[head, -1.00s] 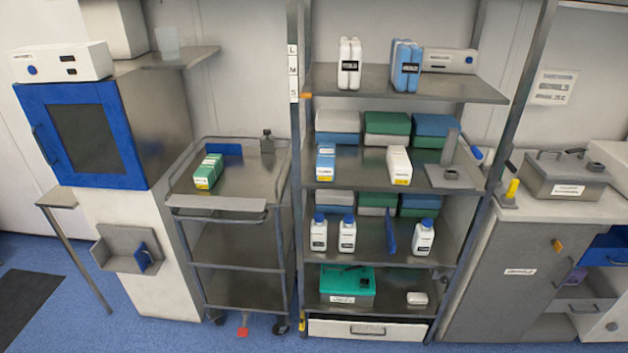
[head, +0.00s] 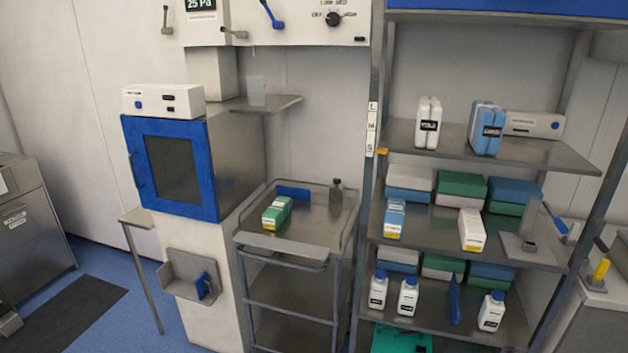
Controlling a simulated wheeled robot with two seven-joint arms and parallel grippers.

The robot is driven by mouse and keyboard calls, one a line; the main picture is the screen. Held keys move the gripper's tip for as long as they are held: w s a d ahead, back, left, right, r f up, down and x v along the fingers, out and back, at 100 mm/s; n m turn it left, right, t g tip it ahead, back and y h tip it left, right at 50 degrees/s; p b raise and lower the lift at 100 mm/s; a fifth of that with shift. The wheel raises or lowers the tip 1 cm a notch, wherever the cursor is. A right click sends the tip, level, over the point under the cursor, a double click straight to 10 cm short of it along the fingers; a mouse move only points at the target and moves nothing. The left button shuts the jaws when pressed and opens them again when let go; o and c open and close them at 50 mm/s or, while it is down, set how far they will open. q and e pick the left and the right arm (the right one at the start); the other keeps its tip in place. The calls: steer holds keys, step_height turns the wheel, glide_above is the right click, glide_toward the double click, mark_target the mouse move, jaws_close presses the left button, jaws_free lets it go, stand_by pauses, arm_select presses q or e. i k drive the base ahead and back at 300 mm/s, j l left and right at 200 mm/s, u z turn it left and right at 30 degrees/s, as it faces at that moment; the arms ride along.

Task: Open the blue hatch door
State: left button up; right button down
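The blue hatch door (head: 208,168) is on the front of a steel cabinet left of centre in the head view. It has a blue frame around a dark window (head: 173,168) and looks closed. Its handle (head: 137,167) is on the left edge of the door. Neither of my grippers is in the view, so nothing of mine touches the door.
A steel trolley (head: 262,246) with a green and white box (head: 277,213) stands right of the hatch. A narrow side shelf (head: 136,217) and a wall holder (head: 181,283) sit below the door. Shelving (head: 409,138) with boxes and bottles stands at right.

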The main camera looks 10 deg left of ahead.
mark_target(136, 128)
steer(key=u, duration=1.3)
